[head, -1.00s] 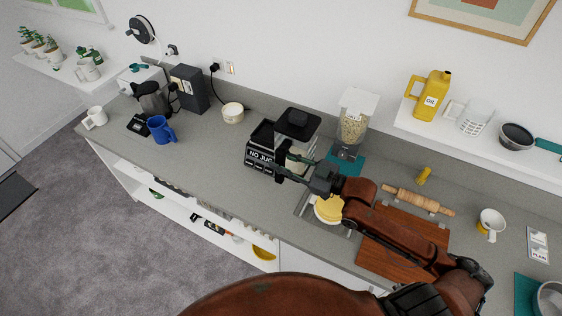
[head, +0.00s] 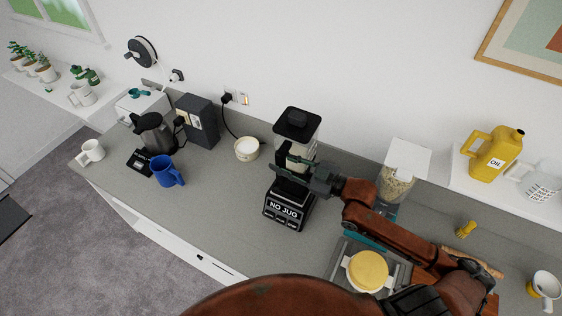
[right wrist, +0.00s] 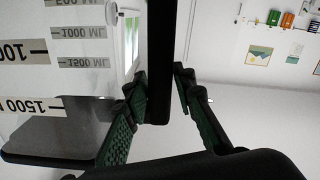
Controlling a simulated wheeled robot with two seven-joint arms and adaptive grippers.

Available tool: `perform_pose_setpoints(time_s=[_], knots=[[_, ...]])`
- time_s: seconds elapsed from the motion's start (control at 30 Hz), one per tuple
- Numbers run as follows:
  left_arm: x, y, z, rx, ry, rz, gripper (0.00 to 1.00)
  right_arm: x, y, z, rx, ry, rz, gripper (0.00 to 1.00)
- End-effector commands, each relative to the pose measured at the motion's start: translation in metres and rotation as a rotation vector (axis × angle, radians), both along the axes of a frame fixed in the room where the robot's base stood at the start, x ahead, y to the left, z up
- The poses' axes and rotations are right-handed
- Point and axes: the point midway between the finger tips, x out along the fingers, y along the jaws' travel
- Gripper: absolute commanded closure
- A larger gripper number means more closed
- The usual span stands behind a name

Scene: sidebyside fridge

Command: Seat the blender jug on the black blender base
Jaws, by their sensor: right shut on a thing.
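The blender jug (head: 309,133) is clear with a black lid and looks upright in the head view. My right gripper (head: 291,168) is shut on its black handle (right wrist: 160,60); green fingers lie on both sides of the handle in the right wrist view (right wrist: 158,118). That view shows the jug's wall with ML marks (right wrist: 85,45) upside down. The black blender base (head: 288,206) stands on the counter, its display reading "NO JUG". The jug appears directly over the base's top; the gripper hides the jug's bottom, so I cannot tell whether they touch. My left gripper is out of view.
A cereal dispenser (head: 396,182) stands right of the jug. A scale with a yellow-topped container (head: 367,270) is at the front right. A cream bowl (head: 246,149), blue mug (head: 166,172) and kettle (head: 154,134) are to the left. The counter (head: 220,205) left of the base is clear.

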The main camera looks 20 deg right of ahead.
Motion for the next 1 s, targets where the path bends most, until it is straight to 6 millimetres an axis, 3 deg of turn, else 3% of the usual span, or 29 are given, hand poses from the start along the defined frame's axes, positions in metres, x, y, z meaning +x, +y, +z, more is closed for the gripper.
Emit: perform_pose_setpoints(time_s=[0.33, 0.7, 1.0], knots=[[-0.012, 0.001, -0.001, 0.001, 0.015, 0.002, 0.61, 0.000, 0.000, 0.005, -0.001, -0.014, 0.000, 1.00], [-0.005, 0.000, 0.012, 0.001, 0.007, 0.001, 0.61, -0.001, -0.002, 0.008, 0.036, 0.039, 0.009, 1.00], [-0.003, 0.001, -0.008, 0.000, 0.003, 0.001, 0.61, -0.001, -0.001, -0.019, 0.038, 0.039, 0.008, 1.00]])
